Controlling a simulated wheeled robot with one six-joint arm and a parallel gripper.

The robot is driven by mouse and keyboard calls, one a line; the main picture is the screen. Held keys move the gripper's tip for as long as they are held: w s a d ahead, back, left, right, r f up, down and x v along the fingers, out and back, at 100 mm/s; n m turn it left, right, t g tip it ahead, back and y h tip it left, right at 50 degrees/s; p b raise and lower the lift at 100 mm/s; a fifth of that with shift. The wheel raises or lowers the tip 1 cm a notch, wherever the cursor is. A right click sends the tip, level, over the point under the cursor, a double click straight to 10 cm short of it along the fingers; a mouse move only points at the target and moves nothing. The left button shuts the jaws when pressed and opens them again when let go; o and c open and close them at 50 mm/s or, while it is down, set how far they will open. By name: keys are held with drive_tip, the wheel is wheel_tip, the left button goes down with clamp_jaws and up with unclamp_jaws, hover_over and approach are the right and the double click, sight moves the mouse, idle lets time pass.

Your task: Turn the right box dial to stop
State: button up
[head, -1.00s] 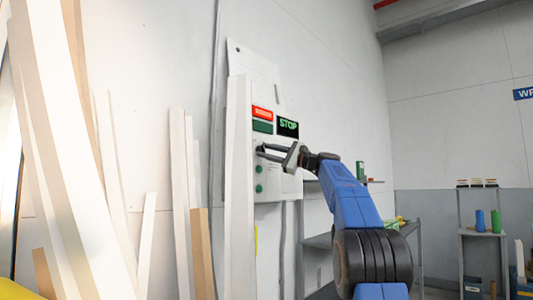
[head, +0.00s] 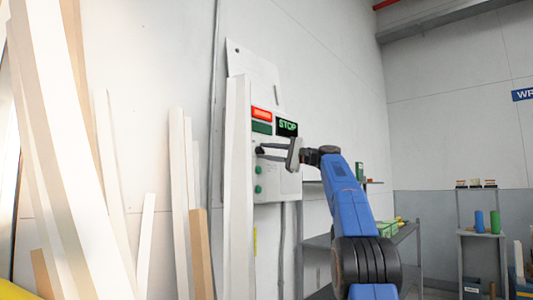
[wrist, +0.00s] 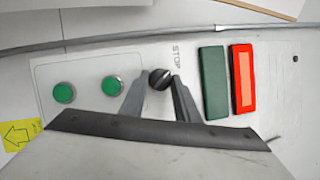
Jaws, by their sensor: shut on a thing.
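The control box (head: 287,185) is a pale panel on the wall, and it also shows in the wrist view (wrist: 50,80). Its small black dial (wrist: 160,77) has a light line and sits beside the printed word STOP. My gripper (wrist: 157,82) has one finger on each side of the dial and is shut on it. In the head view my gripper (head: 263,151) reaches the box from the right, and its fingers largely hide the dial. A dark display (head: 287,127) above reads STOP in green. Only one box is in view.
A lit red lamp (head: 262,113) and a dark green one (head: 262,128) sit above the dial. Two green buttons (wrist: 64,92) are on the box. A white board (head: 238,190) stands close at its left. Shelving (head: 405,233) is at the right.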

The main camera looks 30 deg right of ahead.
drive_tip(key=o, duration=1)
drive_tip(key=shift+o, duration=0.2)
drive_tip(key=v, duration=1.7)
drive_tip(key=shift+d, duration=0.15)
drive_tip(key=shift+s, duration=0.1)
